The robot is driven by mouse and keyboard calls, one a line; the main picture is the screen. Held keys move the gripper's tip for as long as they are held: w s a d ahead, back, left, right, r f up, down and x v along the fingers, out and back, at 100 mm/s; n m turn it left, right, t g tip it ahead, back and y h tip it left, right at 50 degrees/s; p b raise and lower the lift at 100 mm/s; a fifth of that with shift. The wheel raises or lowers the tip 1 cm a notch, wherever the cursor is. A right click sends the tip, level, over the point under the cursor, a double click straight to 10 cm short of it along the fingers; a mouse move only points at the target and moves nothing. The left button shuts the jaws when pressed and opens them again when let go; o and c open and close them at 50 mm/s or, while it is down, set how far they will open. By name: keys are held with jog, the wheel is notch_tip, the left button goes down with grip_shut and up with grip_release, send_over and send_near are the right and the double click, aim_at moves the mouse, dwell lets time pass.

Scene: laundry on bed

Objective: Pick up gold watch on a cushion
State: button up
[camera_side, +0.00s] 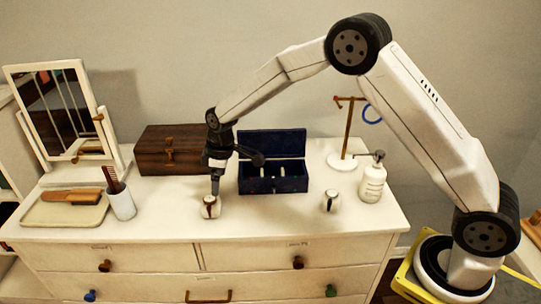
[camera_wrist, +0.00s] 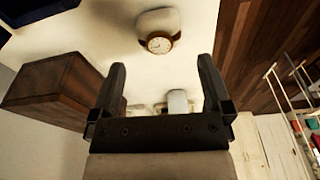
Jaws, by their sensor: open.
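A watch (camera_side: 211,206) on a small white cushion stands on the dresser top, just below my gripper (camera_side: 215,188) in the side view. In the wrist view the watch (camera_wrist: 159,42) shows a round pale face with a brownish-gold rim, wrapped around its cushion (camera_wrist: 158,18). My gripper (camera_wrist: 161,85) is open and empty, its fingers spread to either side of the watch's line, with the watch beyond the fingertips. A second cushion with a dark-banded watch (camera_side: 331,202) stands further right. Its colour is too small to tell.
A brown wooden box (camera_side: 165,150) and an open blue box (camera_side: 273,180) stand behind. A cup with a comb (camera_side: 122,205) and a tray (camera_side: 60,214) are left. A bottle (camera_side: 372,183) and a stand (camera_side: 346,140) are right. The front strip between the cushions is clear.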

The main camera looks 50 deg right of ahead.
aim_at(211, 198)
jog(key=shift+w+a+f+n, duration=0.25)
jog(key=shift+w+a+f, duration=0.15)
jog(key=shift+w, duration=0.15)
jog(key=shift+w+a+f+n, duration=0.25)
jog(key=shift+w+a, duration=0.1)
jog(key=shift+w, duration=0.15)
jog(key=shift+f, duration=0.1)
jog(key=shift+w+a+f, duration=0.1)
jog(key=shift+f, duration=1.1)
jog(key=shift+f, duration=0.1)
jog(key=shift+w+f, duration=0.2)
jog(key=shift+f, duration=2.3)
jog(key=c, duration=1)
